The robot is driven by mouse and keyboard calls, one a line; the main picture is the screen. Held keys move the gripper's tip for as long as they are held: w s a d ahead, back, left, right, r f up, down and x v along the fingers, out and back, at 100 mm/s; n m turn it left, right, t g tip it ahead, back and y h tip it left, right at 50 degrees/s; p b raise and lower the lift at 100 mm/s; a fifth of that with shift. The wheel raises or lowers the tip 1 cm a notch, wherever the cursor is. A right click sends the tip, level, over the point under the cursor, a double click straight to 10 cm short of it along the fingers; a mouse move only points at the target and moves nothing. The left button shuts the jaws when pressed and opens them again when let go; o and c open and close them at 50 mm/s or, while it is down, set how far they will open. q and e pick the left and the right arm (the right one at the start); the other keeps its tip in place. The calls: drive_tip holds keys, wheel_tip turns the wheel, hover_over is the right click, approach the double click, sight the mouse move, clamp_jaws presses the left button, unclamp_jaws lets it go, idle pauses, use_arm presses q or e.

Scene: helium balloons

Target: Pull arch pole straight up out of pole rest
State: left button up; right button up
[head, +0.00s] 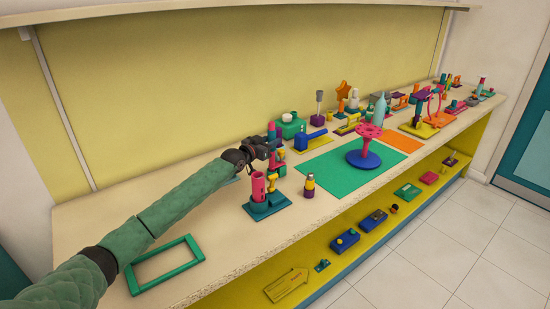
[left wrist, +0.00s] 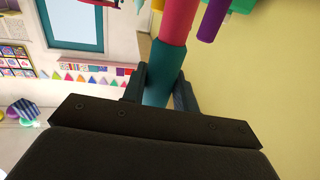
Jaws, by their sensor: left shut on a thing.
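The arch pole (head: 271,134), banded in pink and teal, stands roughly upright in the head view, partly behind my left gripper (head: 264,148). In the left wrist view, the fingers of my left gripper (left wrist: 160,92) are shut on a teal band of the arch pole (left wrist: 177,22), with a pink band beyond them. The gripper hides part of the pole in the head view. The pole's lower end is crowded by other things, and I cannot tell whether it sits in the pole rest or is clear of it. My right gripper is not in view.
A pink cup (head: 258,188) stands on a teal base (head: 270,207) in front of the gripper. A green frame (head: 166,264) lies at the near left. A blue-and-pink stand (head: 364,150) is on a green mat (head: 332,178). Bare counter lies left of the cup.

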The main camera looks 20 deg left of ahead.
sight(270, 128)
use_arm(q)
drive_tip(key=shift+r+p, duration=0.35)
drive_tip(key=shift+r, duration=0.5)
drive_tip(key=o, duration=0.6)
drive_tip(key=c, duration=0.6)
drive_tip(key=shift+r+p, duration=0.85)
drive_tip(key=shift+r, duration=1.15)
